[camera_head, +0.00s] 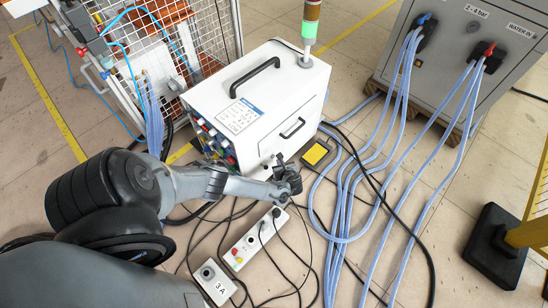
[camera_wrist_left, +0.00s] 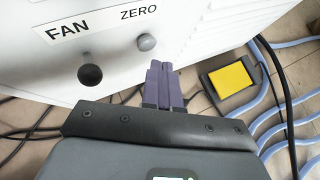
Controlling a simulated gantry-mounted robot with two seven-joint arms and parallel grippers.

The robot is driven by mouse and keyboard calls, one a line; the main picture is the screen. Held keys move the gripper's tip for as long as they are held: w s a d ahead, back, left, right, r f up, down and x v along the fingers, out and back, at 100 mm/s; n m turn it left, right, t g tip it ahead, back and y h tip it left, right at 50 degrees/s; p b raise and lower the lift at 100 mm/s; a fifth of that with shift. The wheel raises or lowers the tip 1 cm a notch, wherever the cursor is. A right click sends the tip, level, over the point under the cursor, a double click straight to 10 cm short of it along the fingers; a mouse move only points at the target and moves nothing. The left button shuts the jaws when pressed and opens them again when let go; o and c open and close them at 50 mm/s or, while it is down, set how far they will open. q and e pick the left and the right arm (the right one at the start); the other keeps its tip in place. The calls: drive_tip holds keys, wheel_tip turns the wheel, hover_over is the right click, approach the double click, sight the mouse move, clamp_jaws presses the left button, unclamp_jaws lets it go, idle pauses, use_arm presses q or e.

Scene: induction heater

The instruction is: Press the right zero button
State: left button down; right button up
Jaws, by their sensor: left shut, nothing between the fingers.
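The zero button is a small grey round button (camera_wrist_left: 147,42) under the label ZERO on the white cabinet face, in the left wrist view. My left gripper (camera_wrist_left: 161,72) is shut and empty. Its purple fingertips are just below and right of the button in that view, and I cannot tell how far they are from the panel. In the head view my left gripper (camera_head: 290,172) is at the lower front of the white cabinet (camera_head: 255,100); the button is too small to make out there. My right gripper is not in view.
A black FAN knob (camera_wrist_left: 90,75) sits left of the button. A yellow-topped pedal (camera_head: 316,154) lies on the floor right of the gripper. A white control box (camera_head: 254,240), black cables and blue hoses (camera_head: 345,190) crowd the floor. A grey cabinet (camera_head: 455,55) stands at the right.

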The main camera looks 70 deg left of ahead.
use_arm(q)
drive_tip(key=shift+a, duration=0.1)
idle(0.3)
drive_tip(key=shift+s+a+p, duration=0.15)
drive_tip(key=shift+a+p, duration=0.15)
drive_tip(key=shift+s+a, duration=0.2)
drive_tip(key=shift+a, duration=0.2)
idle(1.1)
drive_tip(key=shift+w+d, duration=0.1)
drive_tip(key=shift+d, duration=0.1)
drive_tip(key=shift+w+d+p, duration=0.25)
drive_tip(key=shift+d+p, duration=0.15)
drive_tip(key=shift+d, duration=0.15)
drive_tip(key=shift+d, duration=0.1)
drive_tip(key=shift+w+d, duration=0.3)
drive_tip(key=shift+d, duration=0.45)
drive_tip(key=shift+w+d, duration=0.35)
drive_tip(key=shift+d, duration=0.4)
drive_tip(key=shift+w+d, duration=0.3)
drive_tip(key=shift+d, duration=0.45)
